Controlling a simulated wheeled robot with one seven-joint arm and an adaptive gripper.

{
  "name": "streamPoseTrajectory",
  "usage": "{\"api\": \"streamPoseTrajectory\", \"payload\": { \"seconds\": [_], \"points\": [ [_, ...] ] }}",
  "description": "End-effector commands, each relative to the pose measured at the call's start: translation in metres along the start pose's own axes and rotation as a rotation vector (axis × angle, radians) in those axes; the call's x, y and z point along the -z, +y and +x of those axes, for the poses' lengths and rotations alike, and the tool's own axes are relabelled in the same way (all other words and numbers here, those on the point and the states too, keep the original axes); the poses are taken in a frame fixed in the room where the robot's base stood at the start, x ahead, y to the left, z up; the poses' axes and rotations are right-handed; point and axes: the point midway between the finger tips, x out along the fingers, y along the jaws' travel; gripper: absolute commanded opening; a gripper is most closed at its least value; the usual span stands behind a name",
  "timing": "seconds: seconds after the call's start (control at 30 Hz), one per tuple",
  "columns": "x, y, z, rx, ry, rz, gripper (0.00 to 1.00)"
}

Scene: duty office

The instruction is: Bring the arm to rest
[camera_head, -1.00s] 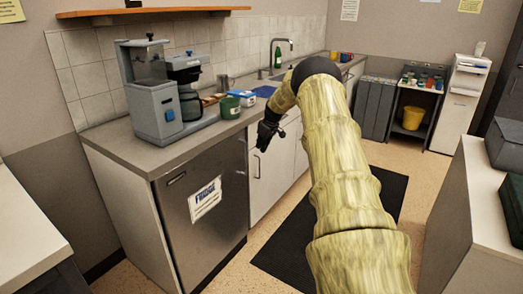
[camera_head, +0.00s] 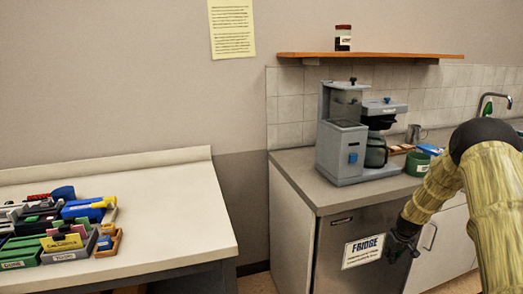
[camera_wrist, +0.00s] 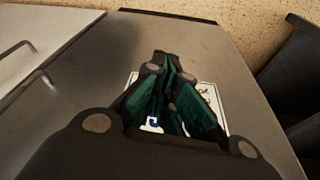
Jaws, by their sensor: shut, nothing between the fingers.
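My arm reaches in from the right side of the head view, bent at its black joint, with the lower part hanging down. My gripper (camera_head: 403,246) is at its end, in front of the fridge door near the right edge of the fridge label. In the wrist view my gripper (camera_wrist: 168,75) is shut and empty, its fingers together. The grey fridge front (camera_wrist: 85,110) and part of the white label (camera_wrist: 215,97) show behind it. I cannot tell the exact gap between the fingers and the door.
The fridge (camera_head: 335,225) stands under a counter with a coffee machine (camera_head: 345,145), a green mug (camera_head: 417,164) and a metal cup (camera_head: 414,133). A shelf (camera_head: 370,55) bears a jar (camera_head: 343,38). At left, a white table (camera_head: 180,215) holds trays of stationery; its right part is bare.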

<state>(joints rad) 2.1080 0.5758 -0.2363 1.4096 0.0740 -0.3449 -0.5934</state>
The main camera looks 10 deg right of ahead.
Motion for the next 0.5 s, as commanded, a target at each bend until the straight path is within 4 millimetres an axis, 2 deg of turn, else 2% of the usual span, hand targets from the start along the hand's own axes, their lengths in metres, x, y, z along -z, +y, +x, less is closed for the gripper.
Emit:
{"api": "streamPoseTrajectory", "payload": {
  "seconds": [0.03,0.2,0.37,0.5],
  "points": [
    [-0.014,-0.028,0.011,0.0,-0.017,-0.008,0.0],
    [-0.064,-0.105,0.044,-0.004,-0.05,-0.014,0.0],
    [-0.123,-0.17,0.068,0.005,-0.083,-0.019,0.0],
    [-0.182,-0.222,0.078,0.012,-0.11,-0.023,0.0]
  ]
}}
